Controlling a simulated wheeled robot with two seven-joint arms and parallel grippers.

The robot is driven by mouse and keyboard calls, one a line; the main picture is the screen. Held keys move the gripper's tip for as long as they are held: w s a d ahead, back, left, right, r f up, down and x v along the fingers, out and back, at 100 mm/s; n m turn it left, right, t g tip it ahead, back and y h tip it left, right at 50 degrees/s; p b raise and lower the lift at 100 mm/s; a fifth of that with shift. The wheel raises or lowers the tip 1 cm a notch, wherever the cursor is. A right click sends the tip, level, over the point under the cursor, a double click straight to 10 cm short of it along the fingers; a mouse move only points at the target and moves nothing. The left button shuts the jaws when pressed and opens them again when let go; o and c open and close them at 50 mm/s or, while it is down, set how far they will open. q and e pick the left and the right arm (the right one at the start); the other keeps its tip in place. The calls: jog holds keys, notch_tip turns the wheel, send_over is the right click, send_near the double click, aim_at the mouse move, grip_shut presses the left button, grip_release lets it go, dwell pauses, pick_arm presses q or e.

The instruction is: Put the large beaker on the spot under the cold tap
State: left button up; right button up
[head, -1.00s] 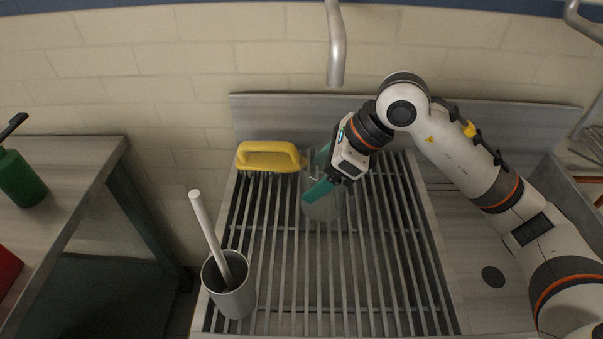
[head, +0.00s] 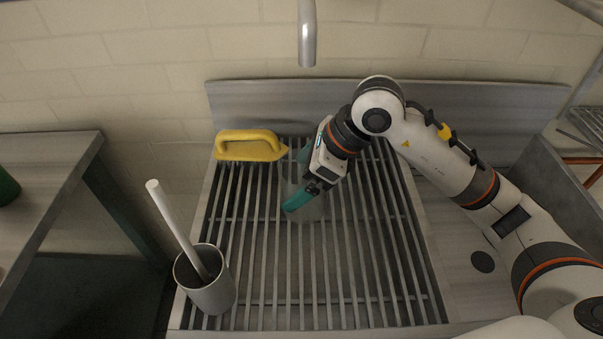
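The large beaker (head: 311,211) is clear glass and hard to make out against the metal grate. It is upright between the teal fingers of my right gripper (head: 299,180), which is shut on it. One finger and the gripper body hide much of the beaker. I cannot tell whether its base touches the grate. The tap (head: 307,38) hangs from above at the back, and in the picture the beaker is straight below its spout. No marked spot can be seen on the grate. My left gripper is not in view.
A side table (head: 45,165) is at the far left. The grate's front middle is clear.

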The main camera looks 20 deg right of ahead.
jog(key=shift+r, duration=0.15)
jog(key=shift+r, duration=0.25)
jog(key=v, duration=1.1)
jog(key=shift+s+d+r, duration=0.2)
jog(key=shift+d, duration=0.05)
